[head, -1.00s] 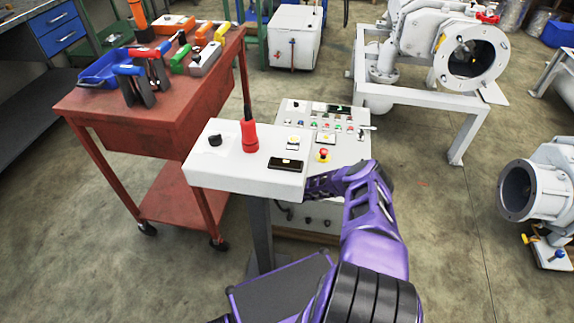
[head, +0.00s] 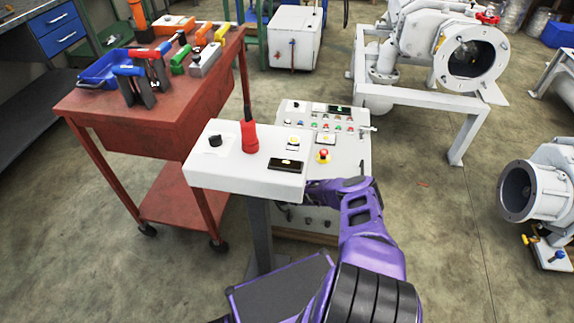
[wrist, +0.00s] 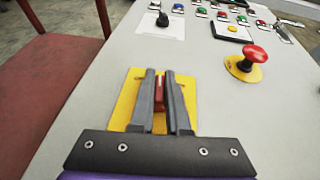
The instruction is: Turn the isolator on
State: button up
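The isolator shows in the wrist view as a yellow plate (wrist: 124,104) with a red handle (wrist: 160,92) on the light grey face of the control panel (wrist: 215,85). My gripper (wrist: 162,80) has one grey finger on each side of the red handle, close against it. The fingers hide part of the handle, and I cannot tell whether it stands at on or off. In the head view the control panel (head: 350,150) stands behind a white box; the isolator and my fingertips are hidden there by the box and my wrist.
A red emergency button (wrist: 256,54) on a yellow base sits ahead and right of my gripper. A black knob (wrist: 163,19) and several coloured buttons lie farther up. The white box (head: 230,170) on a post stands close to my arm. A red trolley (head: 140,125) with tools is at left.

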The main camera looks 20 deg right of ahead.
jog(key=o, duration=0.7)
jog(key=shift+s+a+f, duration=0.2)
jog(key=shift+s+f, duration=0.1)
jog(key=shift+f, duration=0.2)
jog(key=shift+w+d+r, duration=0.1)
jog(key=shift+w+r, duration=0.05)
jog(key=shift+r, duration=0.05)
jog(key=p+v, duration=0.3)
jog(key=v, duration=0.3)
jog(key=shift+r, duration=0.15)
jog(key=shift+v, duration=0.75)
